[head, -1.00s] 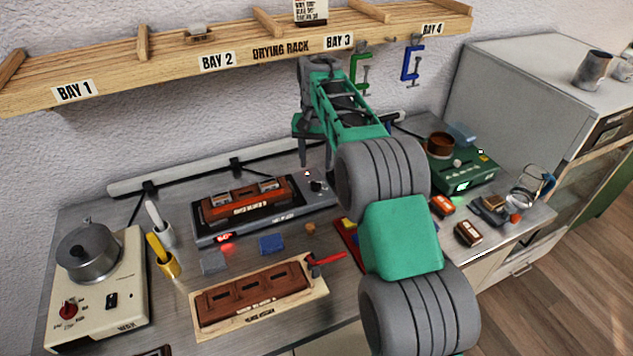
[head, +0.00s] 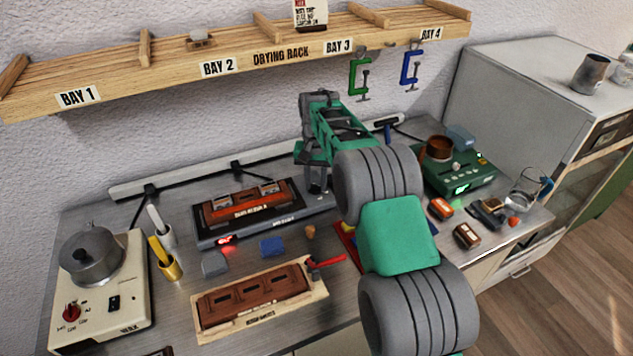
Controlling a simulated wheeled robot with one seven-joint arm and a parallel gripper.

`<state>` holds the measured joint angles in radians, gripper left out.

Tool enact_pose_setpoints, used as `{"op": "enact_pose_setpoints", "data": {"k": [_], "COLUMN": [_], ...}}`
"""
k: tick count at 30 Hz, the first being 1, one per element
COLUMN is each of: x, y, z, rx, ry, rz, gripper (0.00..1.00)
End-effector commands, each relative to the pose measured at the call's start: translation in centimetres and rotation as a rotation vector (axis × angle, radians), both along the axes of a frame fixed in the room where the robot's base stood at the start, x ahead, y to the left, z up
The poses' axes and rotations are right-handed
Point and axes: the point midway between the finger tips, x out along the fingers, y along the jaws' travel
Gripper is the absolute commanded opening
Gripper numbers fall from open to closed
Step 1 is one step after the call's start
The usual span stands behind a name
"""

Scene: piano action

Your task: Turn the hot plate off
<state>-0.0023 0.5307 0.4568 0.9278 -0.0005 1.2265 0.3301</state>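The hot plate (head: 212,240) is a low dark slab at the back of the bench, with a red light glowing at its front left. A reddish-brown part (head: 250,205) with metal pieces rests on top of it. My gripper (head: 318,188) points down at the hot plate's right end, where the control knob is. The fingers cover the knob, and I cannot tell whether they touch it or how wide they are apart. My arm hides part of the bench to the right.
A wax heater (head: 132,318) with a metal pot (head: 92,255) stands at the left. A brown part on a wooden board (head: 262,318) lies in front. A green device (head: 465,183) stands at the right. The drying rack (head: 280,62) with hanging clamps is above.

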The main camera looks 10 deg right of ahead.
Motion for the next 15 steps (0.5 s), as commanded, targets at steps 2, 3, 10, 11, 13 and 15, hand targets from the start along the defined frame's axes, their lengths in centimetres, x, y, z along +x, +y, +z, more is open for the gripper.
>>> {"op": "enact_pose_setpoints", "data": {"k": [2,3,10,11,13,15], "x": [0.0,0.0,0.01,0.01,0.01,0.01], "y": [0.01,0.01,0.02,0.02,0.03,0.03], "z": [0.02,0.02,0.04,0.04,0.05,0.05], "rx": [0.0,0.0,0.0,0.0,0.0,0.0], "ry": [0.0,0.0,0.0,0.0,0.0,-0.001], "rz": [0.0,0.0,0.0,0.0,0.001,0.001], "gripper": [0.21,0.18,0.0,0.0,0.0,0.0]}}
